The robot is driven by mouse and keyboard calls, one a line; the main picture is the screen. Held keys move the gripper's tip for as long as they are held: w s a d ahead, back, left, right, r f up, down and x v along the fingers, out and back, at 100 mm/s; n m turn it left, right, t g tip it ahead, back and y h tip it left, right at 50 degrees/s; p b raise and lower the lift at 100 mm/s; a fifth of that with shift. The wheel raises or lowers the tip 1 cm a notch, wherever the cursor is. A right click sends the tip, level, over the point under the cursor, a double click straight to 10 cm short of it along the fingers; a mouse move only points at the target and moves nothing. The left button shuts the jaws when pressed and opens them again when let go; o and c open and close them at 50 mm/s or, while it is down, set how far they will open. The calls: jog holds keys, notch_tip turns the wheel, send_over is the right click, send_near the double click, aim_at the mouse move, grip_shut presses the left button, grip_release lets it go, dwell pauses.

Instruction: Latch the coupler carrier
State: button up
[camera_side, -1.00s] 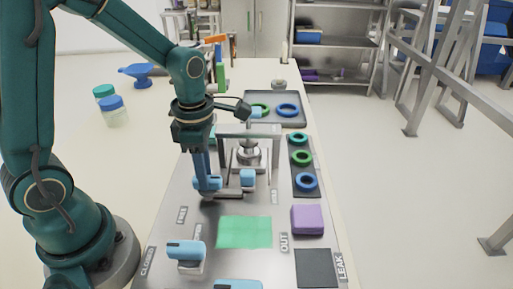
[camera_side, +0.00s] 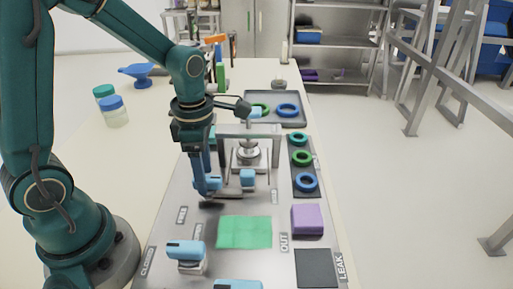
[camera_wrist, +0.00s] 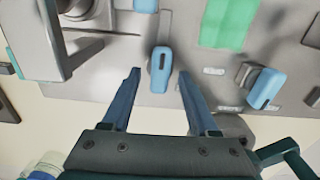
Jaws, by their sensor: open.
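The coupler carrier is a grey metal frame (camera_side: 249,131) with a round silver coupler (camera_side: 248,152) inside it; part of a grey metal frame (camera_wrist: 40,40) shows at the upper left in the wrist view. A light blue latch handle (camera_side: 213,184) is at its near left, and it also shows in the wrist view (camera_wrist: 160,70). A second light blue block (camera_side: 247,178) is to its right. My gripper (camera_side: 204,186) is low over the plate at the handle. In the wrist view my gripper (camera_wrist: 158,75) is open, with the handle between its separated fingers. Contact cannot be told.
A green cloth (camera_side: 244,232), a blue lever (camera_side: 185,248) and a purple block (camera_side: 307,219) lie nearer on the plate. Right of the frame is a dark strip with several rings (camera_side: 302,157). A tray (camera_side: 276,121) with rings is behind.

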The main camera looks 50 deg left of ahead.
jog(key=shift+r, duration=2.5)
jog(key=shift+r, duration=0.1)
jog(key=shift+d+r+t, duration=0.15)
jog(key=shift+r+t, duration=0.15)
jog(key=shift+r, duration=0.3)
jog(key=shift+d+r+t, duration=0.15)
jog(key=shift+r+t, duration=0.15)
jog(key=shift+r, duration=0.25)
jog(key=s+d+r+m+t, duration=0.1)
jog(key=s+m+t, duration=0.1)
jog(key=m, duration=1.1)
jog(key=s+d+r+m+t, duration=0.1)
jog(key=s+m, duration=0.4)
jog(key=m, duration=0.9)
jog(key=shift+s+d+r+t, duration=0.2)
jog(key=shift+s+r+t, duration=0.05)
jog(key=shift+r+t, duration=0.45)
